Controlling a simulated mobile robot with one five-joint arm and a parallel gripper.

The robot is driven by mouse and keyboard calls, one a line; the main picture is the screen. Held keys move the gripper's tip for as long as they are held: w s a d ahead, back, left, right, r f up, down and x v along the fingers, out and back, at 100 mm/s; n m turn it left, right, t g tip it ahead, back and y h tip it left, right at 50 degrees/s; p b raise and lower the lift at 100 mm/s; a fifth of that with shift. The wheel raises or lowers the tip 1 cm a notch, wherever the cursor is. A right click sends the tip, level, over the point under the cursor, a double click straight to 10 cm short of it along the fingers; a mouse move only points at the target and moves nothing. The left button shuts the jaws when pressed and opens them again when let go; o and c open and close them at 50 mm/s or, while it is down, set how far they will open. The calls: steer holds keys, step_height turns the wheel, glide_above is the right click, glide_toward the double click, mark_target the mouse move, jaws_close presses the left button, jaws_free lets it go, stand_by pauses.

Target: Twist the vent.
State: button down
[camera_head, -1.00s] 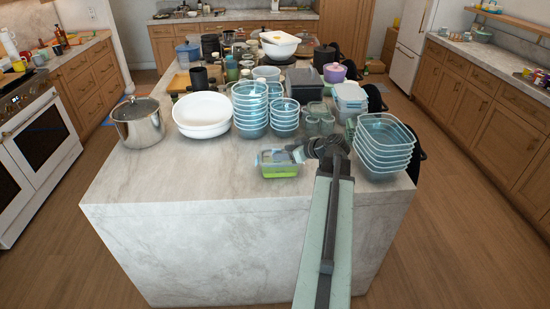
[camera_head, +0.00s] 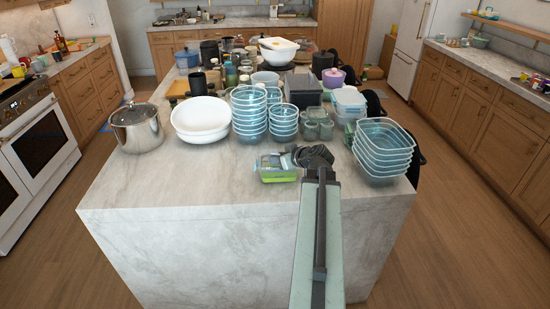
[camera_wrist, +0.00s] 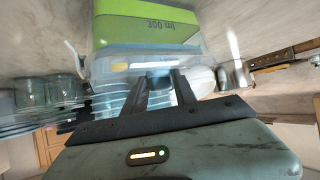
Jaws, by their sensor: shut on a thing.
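A small food box (camera_head: 278,172) with a green body and a clear lid stands at the front of the stone island. My gripper (camera_head: 297,160) is at the right side of the box. In the wrist view my gripper (camera_wrist: 166,76) has its narrow fingertips close together against the lid, shut on a small part there. I take this part to be the vent; the fingertips mostly hide it.
Stacked clear-blue tubs (camera_head: 382,150) stand close to the right of my gripper. Stacked bowls (camera_head: 250,115), a white bowl (camera_head: 200,118) and a steel pot (camera_head: 137,128) stand behind and left. The island's front left surface (camera_head: 150,185) is clear.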

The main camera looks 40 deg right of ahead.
steer(key=shift+a+m+h, duration=0.25)
steer(key=shift+m+h, duration=0.15)
steer(key=shift+m, duration=0.1)
steer(key=shift+d, duration=0.2)
steer(key=shift+a+m+h, duration=0.15)
steer(key=shift+m+h, duration=0.55)
steer(key=c, duration=0.9)
jaws_free()
